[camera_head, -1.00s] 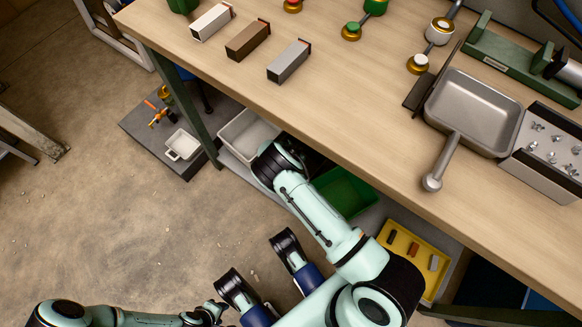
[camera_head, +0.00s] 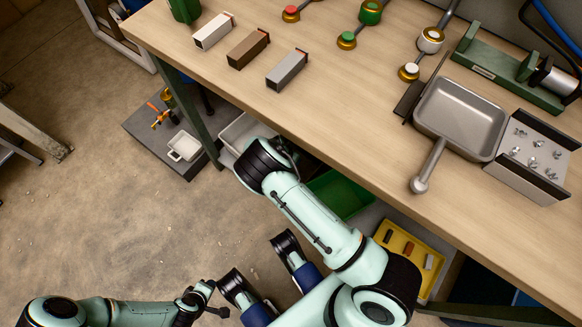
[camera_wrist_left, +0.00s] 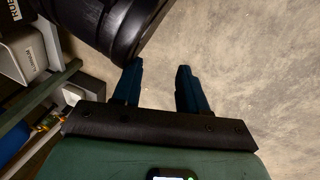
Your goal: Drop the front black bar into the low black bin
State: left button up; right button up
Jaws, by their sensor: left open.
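A small dark bar (camera_head: 388,236) lies in a yellow tray under the table in the head view. Black strips also edge a grey box on the tabletop, the front strip (camera_head: 528,183) nearest me; which is the front black bar I cannot tell. A dark patch beside the green bin may be the black bin, mostly hidden by my right arm. In the left wrist view, a dark corner (camera_wrist_left: 9,12) has partly cut lettering. My left gripper (camera_head: 214,300) is low over the floor; its blue fingers (camera_wrist_left: 159,88) are apart and empty. My right gripper is hidden.
The yellow tray (camera_head: 400,282) also holds a brown and a grey bar. A green bin (camera_head: 342,193) and a pale bin (camera_head: 236,133) sit low. White, brown and grey blocks and a metal pan (camera_head: 460,118) stand on the table.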

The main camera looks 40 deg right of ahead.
pick_arm(q)
jog(key=shift+w+d+r+t+p, duration=0.2)
jog(key=shift+w+r+t+p, duration=0.25)
jog(key=shift+w+r, duration=0.8)
pick_arm(e)
jog(key=shift+v, duration=1.9)
pick_arm(q)
jog(key=shift+s+f, duration=0.1)
